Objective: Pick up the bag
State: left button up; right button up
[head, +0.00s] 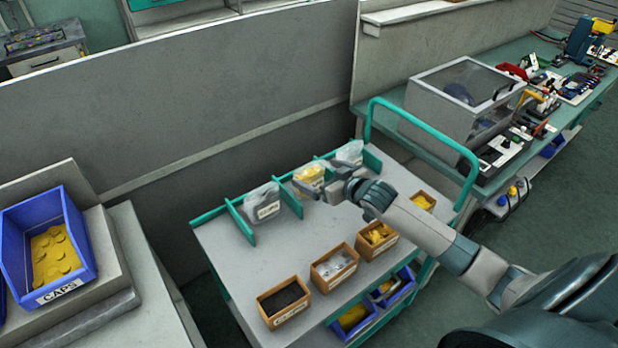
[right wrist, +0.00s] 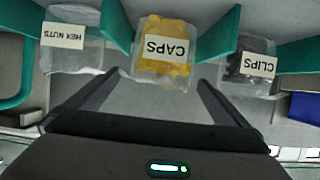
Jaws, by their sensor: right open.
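Three clear bags stand in a row between teal dividers at the cart's back edge. The middle one, a bag of yellow caps (head: 311,174), shows its CAPS label in the right wrist view (right wrist: 165,50). A dark-filled CLIPS bag (head: 262,202) stands to its left in the head view and also shows in the right wrist view (right wrist: 250,67). A HEX NUTS bag (right wrist: 64,45) of pale parts stands on the other side, seen in the head view (head: 350,153). My right gripper (head: 318,188) is open and empty, its fingers (right wrist: 163,82) pointing at the CAPS bag. My left gripper is out of view.
The grey cart top (head: 235,252) has a row of small cardboard boxes (head: 334,267) along its front and a teal handle (head: 425,133) at its right. A blue CAPS bin (head: 85,243) stands at the left. A workbench with equipment (head: 465,97) stands behind right.

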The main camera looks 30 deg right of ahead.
dwell(0.3)
jog(key=shift+p+x, duration=0.6)
jog(key=shift+x, duration=0.2)
jog(key=shift+p+x, duration=0.6)
jog(key=shift+x, duration=1.2)
jog(key=shift+a, duration=0.15)
jog(key=shift+c, duration=0.3)
jog(key=c, duration=1)
